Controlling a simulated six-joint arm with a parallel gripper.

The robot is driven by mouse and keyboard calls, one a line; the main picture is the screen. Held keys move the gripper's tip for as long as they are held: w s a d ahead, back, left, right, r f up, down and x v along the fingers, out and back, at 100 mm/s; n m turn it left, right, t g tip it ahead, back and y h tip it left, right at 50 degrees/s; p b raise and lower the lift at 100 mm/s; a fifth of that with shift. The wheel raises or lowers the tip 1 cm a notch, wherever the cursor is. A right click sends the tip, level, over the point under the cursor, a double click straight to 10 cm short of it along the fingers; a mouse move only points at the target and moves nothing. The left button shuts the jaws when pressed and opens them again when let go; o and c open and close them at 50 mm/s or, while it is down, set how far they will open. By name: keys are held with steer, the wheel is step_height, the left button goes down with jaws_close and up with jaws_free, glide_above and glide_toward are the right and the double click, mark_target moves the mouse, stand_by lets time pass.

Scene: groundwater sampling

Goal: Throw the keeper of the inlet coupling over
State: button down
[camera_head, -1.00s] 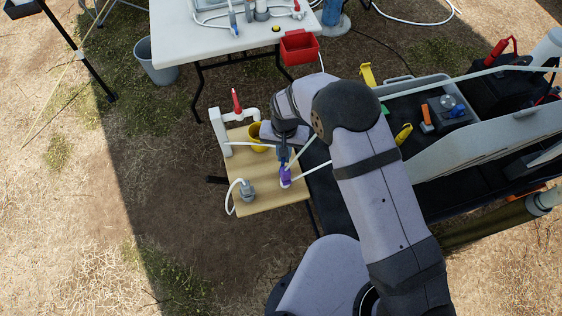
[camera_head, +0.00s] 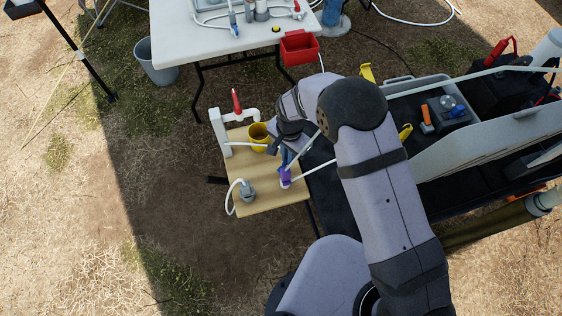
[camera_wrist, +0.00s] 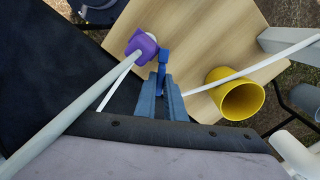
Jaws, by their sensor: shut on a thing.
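The purple coupling (camera_head: 285,178) sits at the right edge of a small wooden board (camera_head: 270,200), with pale tubing running from it. In the wrist view it is a purple block (camera_wrist: 143,43) at upper left, with a grey tube end and a thin white tube. A blue lever (camera_wrist: 163,56), seemingly its keeper, stands beside it and reaches between the fingertips. My gripper (camera_wrist: 164,85) is shut on this lever. In the head view my gripper (camera_head: 288,154) is above the coupling, partly hidden by my arm.
A yellow cup (camera_head: 259,135) stands near my gripper. A white pipe with a red handle (camera_head: 237,100) is at the board's back left, and a grey fitting with a hose (camera_head: 247,190) at front left. A black-topped bench (camera_head: 330,195) lies right.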

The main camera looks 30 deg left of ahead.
steer(key=shift+s, duration=0.1)
steer(key=m, duration=0.2)
steer(key=d+m, duration=0.1)
steer(key=m, duration=0.2)
steer(key=shift+s+d+m, duration=0.15)
steer(key=shift+s+m, duration=0.15)
steer(key=shift+m, duration=0.1)
steer(key=c, duration=1.8)
jaws_free()
steer(key=shift+o, duration=0.2)
steer(key=shift+w+r, duration=0.1)
steer(key=shift+r, duration=0.35)
step_height(320, 180, up, 6)
steer(key=b, duration=0.2)
steer(key=shift+r, duration=0.2)
